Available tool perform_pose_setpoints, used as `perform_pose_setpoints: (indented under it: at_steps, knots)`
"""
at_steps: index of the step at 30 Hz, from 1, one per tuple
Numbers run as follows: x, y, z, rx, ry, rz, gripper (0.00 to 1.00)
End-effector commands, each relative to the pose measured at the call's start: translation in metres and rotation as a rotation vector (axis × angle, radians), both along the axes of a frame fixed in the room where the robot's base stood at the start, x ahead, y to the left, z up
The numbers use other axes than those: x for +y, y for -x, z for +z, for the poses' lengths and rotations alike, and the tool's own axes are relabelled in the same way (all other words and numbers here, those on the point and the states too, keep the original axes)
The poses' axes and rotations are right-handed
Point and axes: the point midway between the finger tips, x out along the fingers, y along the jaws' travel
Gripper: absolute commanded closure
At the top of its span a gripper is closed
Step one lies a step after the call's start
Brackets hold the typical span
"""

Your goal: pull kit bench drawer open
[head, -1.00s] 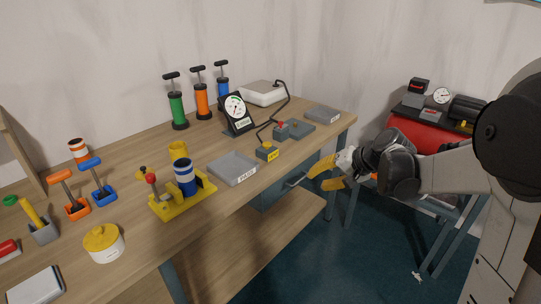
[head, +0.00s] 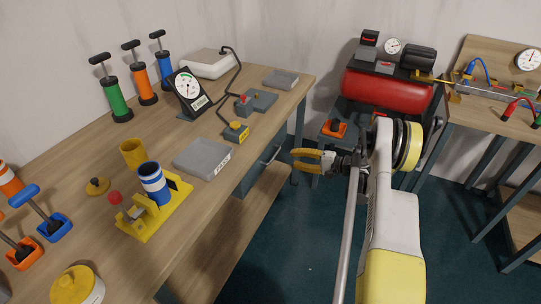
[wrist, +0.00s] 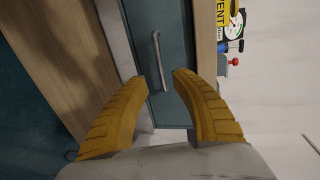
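The kit bench drawer (wrist: 175,50) has a teal front with a silver bar handle (wrist: 155,48), and both lie ahead of my fingers in the wrist view. In the head view the drawer front (head: 243,183) is under the bench top, and its handle (head: 270,156) faces my gripper (head: 296,160). My gripper is open, with curved yellow fingers. In the wrist view its fingertips (wrist: 162,80) appear either side of the handle's near end. In the head view a gap shows between fingers and handle. No drawer opening shows.
The wooden bench top (head: 215,120) carries pumps, a gauge (head: 190,88), a grey tray (head: 202,157) and a yellow stand (head: 155,215). A red compressor tank (head: 388,90) stands behind my arm. Another bench (head: 500,115) is at right. Teal floor (head: 300,250) is clear before the bench.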

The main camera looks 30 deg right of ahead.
Motion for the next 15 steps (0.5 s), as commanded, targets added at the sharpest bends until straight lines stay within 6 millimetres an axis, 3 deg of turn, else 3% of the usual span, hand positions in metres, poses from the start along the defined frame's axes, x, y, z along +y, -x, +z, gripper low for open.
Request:
perform_pose_setpoints:
  at_steps: [9,15]
  knots:
    - [0.040,-0.049,-0.016,0.001,0.002,0.004,0.68]
    - [0.054,-0.069,-0.020,0.002,0.002,0.002,0.68]
